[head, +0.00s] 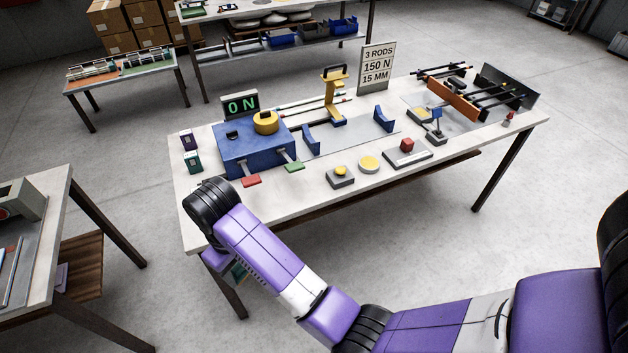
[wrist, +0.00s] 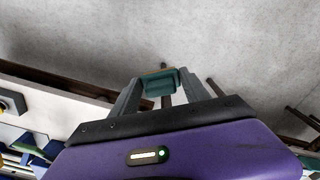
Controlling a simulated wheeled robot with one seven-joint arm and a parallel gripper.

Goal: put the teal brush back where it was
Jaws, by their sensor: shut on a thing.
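The teal brush (wrist: 158,84) is between the two grey fingers of my gripper (wrist: 158,92) in the wrist view, with a thin brownish strip along its far edge. My gripper (head: 236,270) is shut on it. In the head view my gripper hangs past the table's near left edge, lower than the top, and a bit of teal shows there, mostly hidden by my arm.
The white table (head: 330,205) carries a blue machine (head: 250,150) with a "0 N" display (head: 240,104), red (head: 251,181) and green (head: 293,167) pedals, and blue supports. A sign (head: 377,68) stands behind. Another bench (head: 40,225) is at the left, with open floor between.

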